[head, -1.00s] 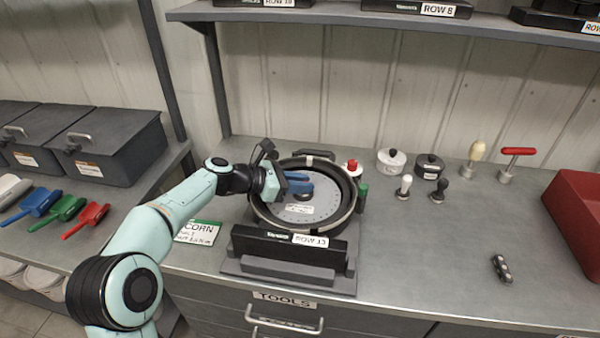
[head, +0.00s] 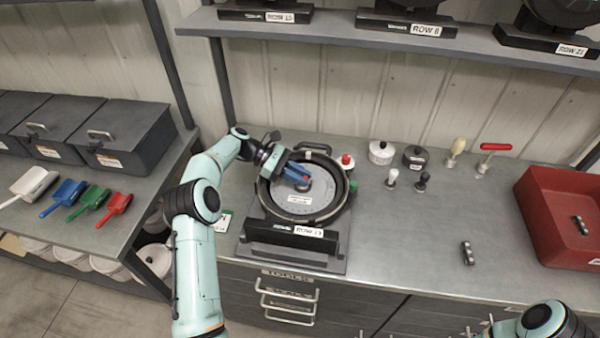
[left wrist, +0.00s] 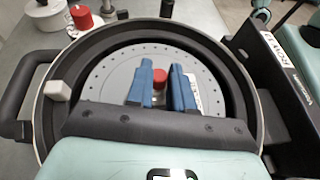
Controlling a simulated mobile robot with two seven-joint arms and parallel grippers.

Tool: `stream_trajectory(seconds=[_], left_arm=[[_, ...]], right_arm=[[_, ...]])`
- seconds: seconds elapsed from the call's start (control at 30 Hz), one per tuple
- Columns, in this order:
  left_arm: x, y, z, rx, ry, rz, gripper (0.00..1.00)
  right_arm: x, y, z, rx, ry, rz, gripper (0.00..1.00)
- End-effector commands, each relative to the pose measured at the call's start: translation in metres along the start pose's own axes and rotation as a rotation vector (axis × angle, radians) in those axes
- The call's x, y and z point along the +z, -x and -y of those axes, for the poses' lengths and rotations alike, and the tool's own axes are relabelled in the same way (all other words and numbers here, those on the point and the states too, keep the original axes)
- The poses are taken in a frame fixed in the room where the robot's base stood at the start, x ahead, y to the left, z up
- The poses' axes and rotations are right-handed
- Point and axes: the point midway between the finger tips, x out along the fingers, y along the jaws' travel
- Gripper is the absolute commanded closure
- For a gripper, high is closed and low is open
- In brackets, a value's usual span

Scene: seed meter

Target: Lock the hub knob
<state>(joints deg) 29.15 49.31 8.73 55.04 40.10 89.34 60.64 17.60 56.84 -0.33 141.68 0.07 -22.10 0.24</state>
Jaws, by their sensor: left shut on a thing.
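The seed meter (head: 262,202) sits on the bench as a round black housing with a grey perforated disc (head: 303,205) inside; the disc also shows in the left wrist view (left wrist: 112,75). The hub knob (left wrist: 159,76) is red and stands at the disc's centre. My left gripper (left wrist: 161,90), with blue fingers, is shut on the hub knob from both sides. In the head view my left gripper (head: 297,174) reaches over the disc from the upper left and hides most of the knob. The knob's lock position cannot be read. My right gripper is out of view.
A red-capped white bottle (head: 346,162) stands close by the meter's right rim. White (head: 381,152) and dark (head: 414,157) round pots, small-handled tools and a red bin (head: 560,215) are farther right. A shelf (head: 350,28) spans above.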

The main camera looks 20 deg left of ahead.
Motion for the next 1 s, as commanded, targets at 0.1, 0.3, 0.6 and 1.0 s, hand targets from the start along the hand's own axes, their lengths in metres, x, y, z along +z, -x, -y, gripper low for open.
stream_trajectory(seconds=[0.1, 0.3, 0.6, 1.0], left_arm=[[-0.0009, -0.0009, 0.0011, -0.029, -0.010, 0.002, 1.00], [-0.0004, -0.0006, 0.0015, -0.047, -0.015, 0.002, 1.00], [-0.0005, -0.0004, 0.0015, -0.047, -0.014, 0.001, 1.00], [-0.0002, -0.0003, 0.0014, -0.046, -0.014, 0.001, 0.53]], right_arm=[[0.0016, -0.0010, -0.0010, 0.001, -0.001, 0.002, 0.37], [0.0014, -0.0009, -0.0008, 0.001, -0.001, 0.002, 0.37], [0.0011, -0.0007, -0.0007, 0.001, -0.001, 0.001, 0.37], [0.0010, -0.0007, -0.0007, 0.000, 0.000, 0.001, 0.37]])
